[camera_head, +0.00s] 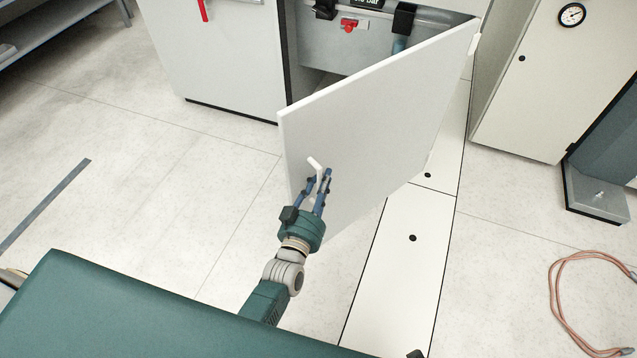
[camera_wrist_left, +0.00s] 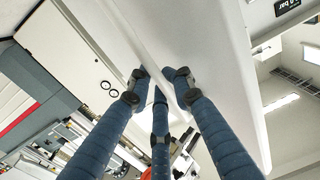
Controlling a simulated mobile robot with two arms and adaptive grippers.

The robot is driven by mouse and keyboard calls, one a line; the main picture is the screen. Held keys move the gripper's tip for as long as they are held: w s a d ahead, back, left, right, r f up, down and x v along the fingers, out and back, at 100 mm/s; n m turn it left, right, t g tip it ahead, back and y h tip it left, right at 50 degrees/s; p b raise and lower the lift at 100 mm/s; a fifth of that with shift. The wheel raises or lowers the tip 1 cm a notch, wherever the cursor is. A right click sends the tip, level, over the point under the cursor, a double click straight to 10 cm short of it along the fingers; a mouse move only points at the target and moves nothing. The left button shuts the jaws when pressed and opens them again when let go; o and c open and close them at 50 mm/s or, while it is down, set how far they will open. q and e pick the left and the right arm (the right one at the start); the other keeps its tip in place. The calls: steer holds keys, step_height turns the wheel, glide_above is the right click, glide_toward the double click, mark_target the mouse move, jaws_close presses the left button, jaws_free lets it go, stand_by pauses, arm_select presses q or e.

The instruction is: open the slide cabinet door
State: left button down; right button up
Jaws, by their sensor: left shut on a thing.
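The white cabinet door (camera_head: 375,125) stands swung well out from the cabinet (camera_head: 222,55), with the cabinet's interior showing behind it. Its far right edge is at the cabinet's right side. A short white handle (camera_head: 315,163) sticks out near the door's free left edge. My left gripper (camera_head: 322,180) is shut on this handle, its blue fingers in front of the door face. In the left wrist view the gripper's three fingers (camera_wrist_left: 160,84) close together against the white door (camera_wrist_left: 205,45); they hide most of the handle. My right gripper is not in view.
Inside the cabinet a pipe carries a red valve (camera_head: 348,24). A second beige cabinet with a gauge (camera_head: 571,14) stands at the right. A coiled orange hose (camera_head: 562,290) lies on the floor at the lower right. The floor left of the door is mostly clear.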

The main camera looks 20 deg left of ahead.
arm_select(q)
steer(key=shift+s+a+f, duration=0.2)
steer(key=shift+a+f, duration=0.1)
steer(key=c, duration=1.9)
jaws_free()
steer(key=o, duration=0.3)
steer(key=shift+r, duration=0.2)
steer(key=s, duration=1.2)
steer(key=shift+a, duration=0.2)
